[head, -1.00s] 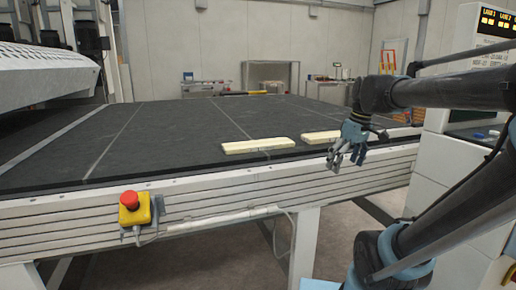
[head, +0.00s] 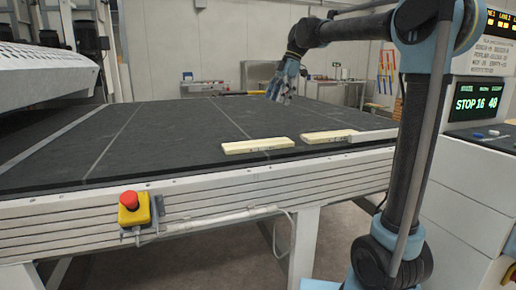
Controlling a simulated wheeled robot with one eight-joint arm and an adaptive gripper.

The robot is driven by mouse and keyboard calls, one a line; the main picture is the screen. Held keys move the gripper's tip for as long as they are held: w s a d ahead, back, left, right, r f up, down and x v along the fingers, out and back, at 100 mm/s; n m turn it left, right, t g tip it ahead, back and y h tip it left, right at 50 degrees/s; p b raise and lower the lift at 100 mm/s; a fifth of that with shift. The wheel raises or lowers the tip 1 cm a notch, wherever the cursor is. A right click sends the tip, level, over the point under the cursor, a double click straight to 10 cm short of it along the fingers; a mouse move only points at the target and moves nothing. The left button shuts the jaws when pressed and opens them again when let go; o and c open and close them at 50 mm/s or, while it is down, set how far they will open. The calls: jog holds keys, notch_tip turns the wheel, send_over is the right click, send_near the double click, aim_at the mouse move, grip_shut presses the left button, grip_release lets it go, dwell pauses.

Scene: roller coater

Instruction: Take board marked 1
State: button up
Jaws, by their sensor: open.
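Two pale yellow boards lie flat near the front edge of the dark conveyor table (head: 120,150). The left board (head: 257,146) lies left of centre. The right board (head: 327,136) lies to its right, with a small gap between them. A greyish board-like piece (head: 372,135) shows beyond it by the table's right edge. Small marks on the boards are too small to read, so I cannot tell which is marked 1. My gripper (head: 280,99) is open and empty, held above the table behind the boards and apart from them.
A red emergency button on a yellow box (head: 133,207) is on the table's front rail (head: 230,199). A control cabinet with a green screen (head: 477,104) stands at right. A machine hood (head: 45,75) is at left. The table's middle is clear.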

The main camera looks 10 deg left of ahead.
send_over(258, 143)
jog(key=d, duration=0.2)
jog(key=f, duration=1.1)
jog(key=shift+w+d+f, duration=0.1)
jog(key=shift+w+d, duration=0.1)
jog(key=shift+w, duration=0.2)
jog(key=shift+x, duration=2.55)
jog(key=shift+w, duration=0.15)
jog(key=c, duration=1.3)
